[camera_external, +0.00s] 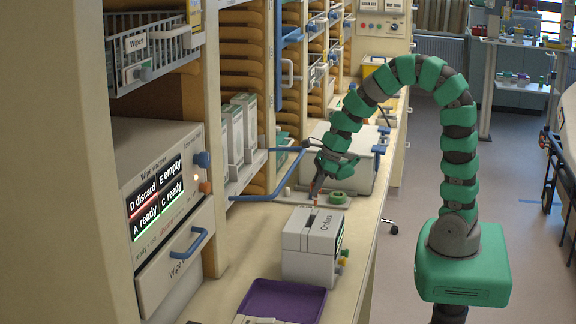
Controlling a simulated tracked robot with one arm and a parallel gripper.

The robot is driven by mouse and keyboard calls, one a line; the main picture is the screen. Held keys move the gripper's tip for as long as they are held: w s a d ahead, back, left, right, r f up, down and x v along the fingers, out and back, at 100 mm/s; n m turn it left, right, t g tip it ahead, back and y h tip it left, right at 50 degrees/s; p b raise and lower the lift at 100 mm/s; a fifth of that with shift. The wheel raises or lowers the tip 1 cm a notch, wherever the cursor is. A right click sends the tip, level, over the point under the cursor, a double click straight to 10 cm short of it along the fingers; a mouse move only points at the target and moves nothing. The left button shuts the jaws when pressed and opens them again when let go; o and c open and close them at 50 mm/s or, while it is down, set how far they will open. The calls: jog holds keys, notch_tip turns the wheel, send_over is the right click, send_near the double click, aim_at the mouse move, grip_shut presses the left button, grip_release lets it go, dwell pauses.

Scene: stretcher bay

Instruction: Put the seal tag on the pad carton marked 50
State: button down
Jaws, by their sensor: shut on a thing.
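My gripper (316,194) points down at the end of my green and grey arm, just above the back of a pale box labelled Orders. It is shut on a small orange-brown piece (315,204), seen at its tips. This may be the seal tag, but it is too small to tell. Whether it touches the box is unclear. Upright white and green cartons (233,136) stand on the shelf at left. I cannot read a 50 on any of them.
The Orders box (311,240) stands on the counter, with a purple tray (282,300) in front. A green ring-shaped thing (338,198) lies behind it. A blue rail (268,188) juts over the counter from the left. The wipe warmer (165,200) stands at left.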

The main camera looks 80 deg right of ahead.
jog(key=shift+w+a+f, duration=0.2)
jog(key=shift+w+a, duration=0.05)
jog(key=shift+w, duration=0.3)
jog(key=shift+w+a+f, duration=0.2)
jog(key=shift+w+a, duration=0.05)
jog(key=shift+w, duration=0.3)
jog(key=shift+w+a+f, duration=0.2)
jog(key=shift+w+a, duration=0.05)
jog(key=shift+w, duration=0.3)
jog(key=shift+f, duration=0.2)
jog(key=shift+f, duration=0.1)
jog(key=c, duration=1.4)
grip_release()
jog(key=v, duration=1.2)
